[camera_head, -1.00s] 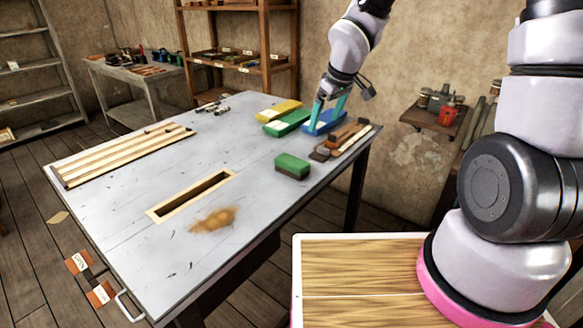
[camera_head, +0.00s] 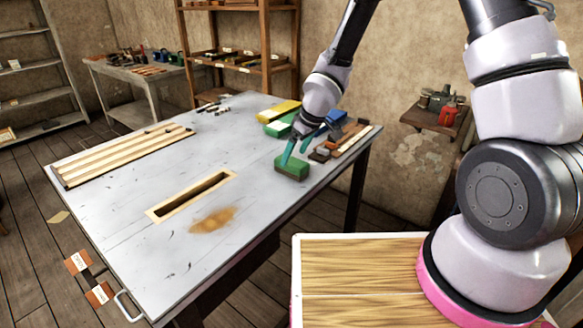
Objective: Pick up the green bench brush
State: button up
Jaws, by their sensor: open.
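The green bench brush (camera_head: 293,172), a small block with a green top and a darker brown lower part, lies on the grey table near its right edge. My gripper (camera_head: 295,156) points down at it, with its teal fingers open. One fingertip overlaps the brush's top in the picture, and the other is beside or behind it. I cannot tell whether the fingers touch the brush. The fingers cover part of its upper side.
Yellow (camera_head: 279,111) and green (camera_head: 281,125) boxes stand behind my gripper, with a blue one partly hidden. Brown blocks and strips (camera_head: 340,143) lie to the right. A slot (camera_head: 190,195) and an orange-brown stain (camera_head: 212,220) are to the left. The table's front is clear.

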aim_at(292, 161)
jog(key=shift+x, duration=2.3)
jog(key=shift+d+f, duration=0.1)
jog(key=shift+f, duration=0.2)
jog(key=c, duration=1.5)
jog(key=shift+c, duration=0.2)
jog(key=shift+w+r, duration=0.1)
jog(key=shift+r, duration=0.05)
notch_tip(292, 161, up, 10)
jog(key=shift+r, duration=0.15)
